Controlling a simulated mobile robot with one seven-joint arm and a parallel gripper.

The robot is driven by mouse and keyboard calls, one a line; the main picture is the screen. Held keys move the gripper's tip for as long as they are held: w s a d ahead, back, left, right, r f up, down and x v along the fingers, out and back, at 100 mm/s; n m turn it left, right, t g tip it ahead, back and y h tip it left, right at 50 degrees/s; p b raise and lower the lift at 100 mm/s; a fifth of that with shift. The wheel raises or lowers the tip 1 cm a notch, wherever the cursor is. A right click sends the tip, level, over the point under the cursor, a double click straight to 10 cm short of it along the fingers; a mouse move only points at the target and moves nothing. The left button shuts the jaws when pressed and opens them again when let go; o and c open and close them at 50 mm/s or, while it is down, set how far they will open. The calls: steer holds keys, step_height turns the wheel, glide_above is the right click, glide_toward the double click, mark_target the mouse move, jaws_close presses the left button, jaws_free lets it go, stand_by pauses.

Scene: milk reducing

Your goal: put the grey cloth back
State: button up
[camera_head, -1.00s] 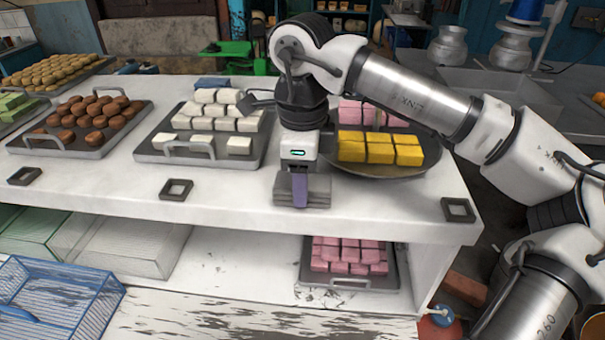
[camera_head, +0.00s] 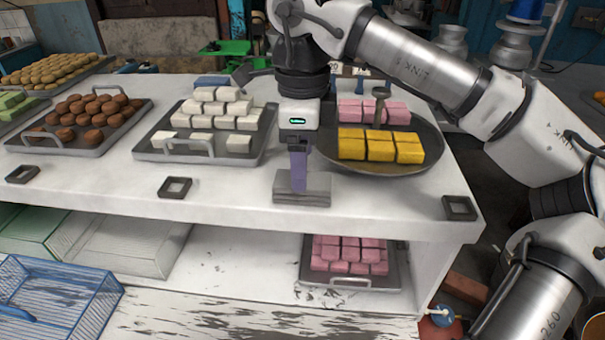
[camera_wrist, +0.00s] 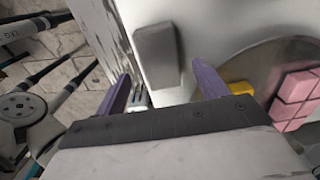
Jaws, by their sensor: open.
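The grey cloth (camera_head: 319,190) lies as a small folded rectangle on the white counter near its front edge, left of the round metal tray. It also shows in the wrist view (camera_wrist: 158,52), flat and beyond my fingertips. My gripper (camera_head: 299,187), with purple fingers, points down over the cloth. In the wrist view my gripper (camera_wrist: 161,74) has its fingers spread wide with nothing between them. The cloth looks apart from the fingers there.
The round tray (camera_head: 420,166) holds yellow and pink blocks close on the right. A tray of white blocks (camera_head: 255,155) stands to the left. Small dark square frames (camera_head: 175,188) lie along the front edge. Pink sweets (camera_head: 345,254) sit on the shelf below.

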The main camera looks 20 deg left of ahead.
step_height(320, 180, up, 8)
steer(key=shift+b, duration=0.3)
